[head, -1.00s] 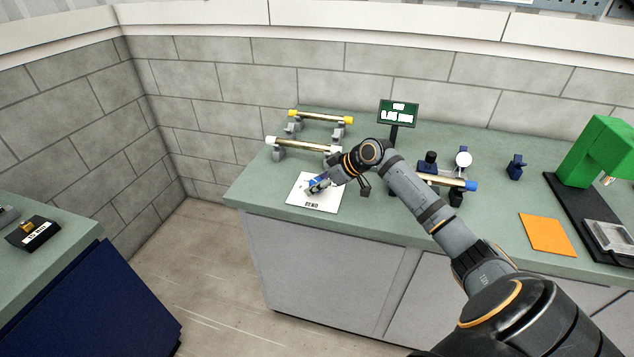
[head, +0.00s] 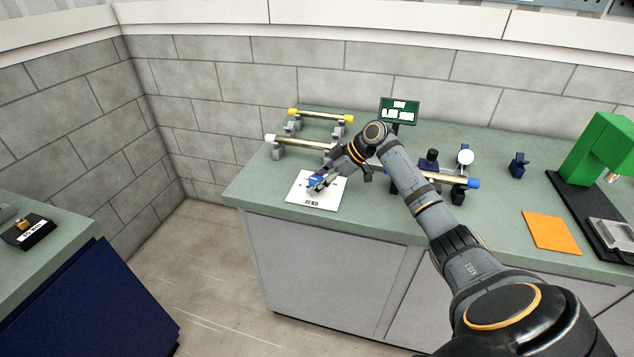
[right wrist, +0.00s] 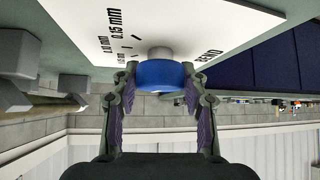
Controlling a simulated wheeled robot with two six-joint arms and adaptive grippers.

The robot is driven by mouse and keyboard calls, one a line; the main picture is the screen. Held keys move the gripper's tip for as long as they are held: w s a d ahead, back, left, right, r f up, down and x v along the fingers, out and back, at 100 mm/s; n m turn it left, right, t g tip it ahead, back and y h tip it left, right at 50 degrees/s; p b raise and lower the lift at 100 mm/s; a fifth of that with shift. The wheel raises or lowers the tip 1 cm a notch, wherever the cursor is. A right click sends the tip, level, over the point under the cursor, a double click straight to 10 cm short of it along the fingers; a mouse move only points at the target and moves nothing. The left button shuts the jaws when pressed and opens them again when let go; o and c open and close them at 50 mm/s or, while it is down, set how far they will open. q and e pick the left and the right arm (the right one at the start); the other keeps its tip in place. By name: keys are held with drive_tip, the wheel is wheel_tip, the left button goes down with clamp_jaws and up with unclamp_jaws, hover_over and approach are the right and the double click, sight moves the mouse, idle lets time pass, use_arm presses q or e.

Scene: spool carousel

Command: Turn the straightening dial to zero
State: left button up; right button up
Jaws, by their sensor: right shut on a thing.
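A blue dial knob (head: 315,181) stands on a white scale plate (head: 300,196) lettered "BEND", near the front left of the green bench. In the right wrist view the knob (right wrist: 162,74) sits on a grey stub on the plate (right wrist: 200,25), with tick marks and figures such as 0.15 mm and 0.10 mm beside it. My right gripper (right wrist: 160,79) has a finger on each side of the knob and is shut on it. Any pointer on the knob is hidden, so I cannot tell its setting. My left gripper is not in view.
A rod with white ends (head: 300,143) and a yellow-capped rod (head: 320,116) lie on grey supports behind the plate. A green display (head: 399,111) stands behind my right arm; its figures are too small to read. A blue-ended rod (head: 445,178) and a green machine (head: 597,150) are rightward.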

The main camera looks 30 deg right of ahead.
drive_tip(key=o, duration=1.1)
drive_tip(key=shift+o, duration=0.2)
drive_tip(key=v, duration=1.2)
drive_tip(key=shift+s+a+f, duration=0.1)
